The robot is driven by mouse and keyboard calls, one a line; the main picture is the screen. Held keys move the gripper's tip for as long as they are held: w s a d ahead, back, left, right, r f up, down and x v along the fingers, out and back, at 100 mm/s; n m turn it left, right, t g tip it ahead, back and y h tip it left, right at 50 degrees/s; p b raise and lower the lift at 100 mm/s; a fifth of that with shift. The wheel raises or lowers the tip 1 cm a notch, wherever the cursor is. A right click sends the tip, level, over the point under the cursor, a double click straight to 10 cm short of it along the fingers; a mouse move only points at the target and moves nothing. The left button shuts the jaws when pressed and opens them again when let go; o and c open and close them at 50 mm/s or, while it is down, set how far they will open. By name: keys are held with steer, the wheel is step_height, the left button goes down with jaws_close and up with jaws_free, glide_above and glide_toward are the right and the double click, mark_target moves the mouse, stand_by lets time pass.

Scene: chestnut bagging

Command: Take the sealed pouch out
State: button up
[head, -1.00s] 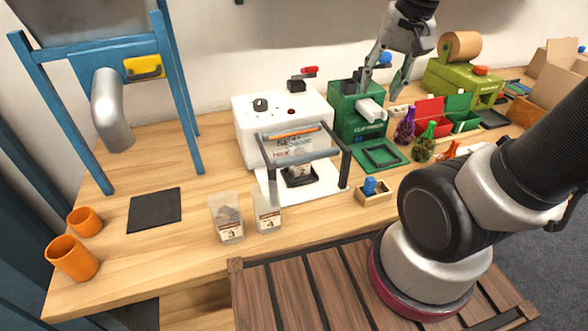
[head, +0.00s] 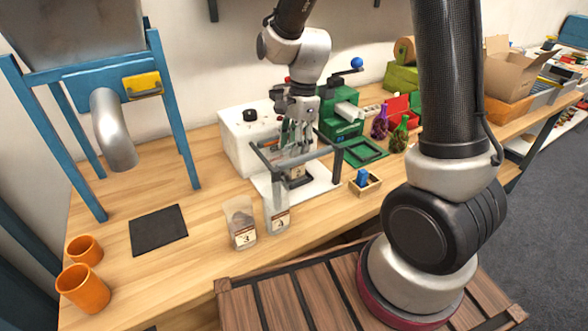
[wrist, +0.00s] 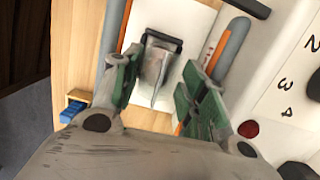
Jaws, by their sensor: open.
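The pouch (head: 297,172) stands upright in the dark holder on the white base of the sealer (head: 243,138), behind its grey bar frame. My gripper (head: 293,142) points down over the sealer, partly hiding the pouch. In the wrist view the grey pouch (wrist: 152,72) lies between my two spread green-tipped fingers (wrist: 158,82), with a gap on each side. The gripper is open and holds nothing. Whether the pouch's top is sealed cannot be told.
The sealer's grey bars (wrist: 232,48) run close beside my fingers. Two labelled clear pouches (head: 241,224) (head: 277,212) stand in front of the sealer. A small wooden box with a blue-handled item (head: 363,180) is to the right. A dark mat (head: 158,230) lies bare at left.

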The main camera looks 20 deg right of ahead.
steer(key=f, duration=0.3)
steer(key=shift+s+a+f, duration=0.1)
steer(key=shift+a+f, duration=0.2)
steer(key=shift+c, duration=0.4)
steer(key=c, duration=0.6)
steer(key=shift+r, duration=0.1)
steer(key=shift+c, duration=0.2)
